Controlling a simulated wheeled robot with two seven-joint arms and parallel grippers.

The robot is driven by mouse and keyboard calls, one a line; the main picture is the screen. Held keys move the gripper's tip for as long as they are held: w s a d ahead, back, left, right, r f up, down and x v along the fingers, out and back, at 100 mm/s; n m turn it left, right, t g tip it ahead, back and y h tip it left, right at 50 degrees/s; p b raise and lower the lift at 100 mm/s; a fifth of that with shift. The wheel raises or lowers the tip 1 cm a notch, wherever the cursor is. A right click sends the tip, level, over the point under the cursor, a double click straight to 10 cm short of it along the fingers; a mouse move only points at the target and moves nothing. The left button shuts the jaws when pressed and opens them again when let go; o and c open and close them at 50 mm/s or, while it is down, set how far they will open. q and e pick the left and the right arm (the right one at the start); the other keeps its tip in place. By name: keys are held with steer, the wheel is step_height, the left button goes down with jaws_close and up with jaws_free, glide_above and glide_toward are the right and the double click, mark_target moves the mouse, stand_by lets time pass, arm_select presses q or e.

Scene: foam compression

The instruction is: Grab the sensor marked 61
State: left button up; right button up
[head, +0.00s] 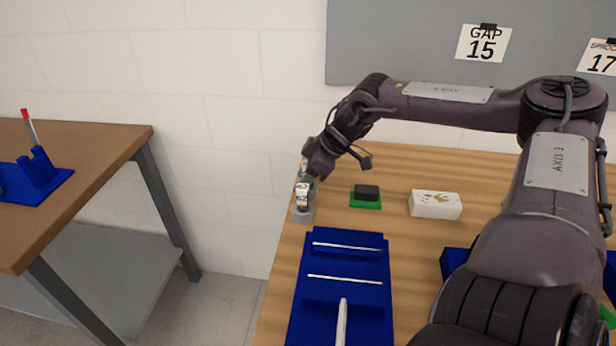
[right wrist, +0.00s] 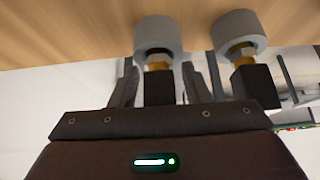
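Two sensors with grey round bases, brass-coloured necks and black bodies show in the right wrist view: one (right wrist: 158,38) between my right fingers, the other (right wrist: 240,38) just to the right. In the head view they overlap at the table's far left edge, where a grey base (head: 303,214) and a small white number tag (head: 302,190) show. The number is too small to read surely, so I cannot tell which is 61. My right gripper (head: 308,172) reaches them from above; in the wrist view its fingers (right wrist: 160,80) stand either side of the first sensor with narrow gaps. My left gripper is out of view.
On the wooden table (head: 400,165) are a blue holder (head: 374,262) with metal rods, a dark block (head: 367,192) on a green pad (head: 365,203), and a white box (head: 435,204). A second table (head: 80,145) with a blue stand (head: 37,172) is at left.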

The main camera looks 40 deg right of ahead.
jaws_close()
steer(key=shift+r, duration=0.1)
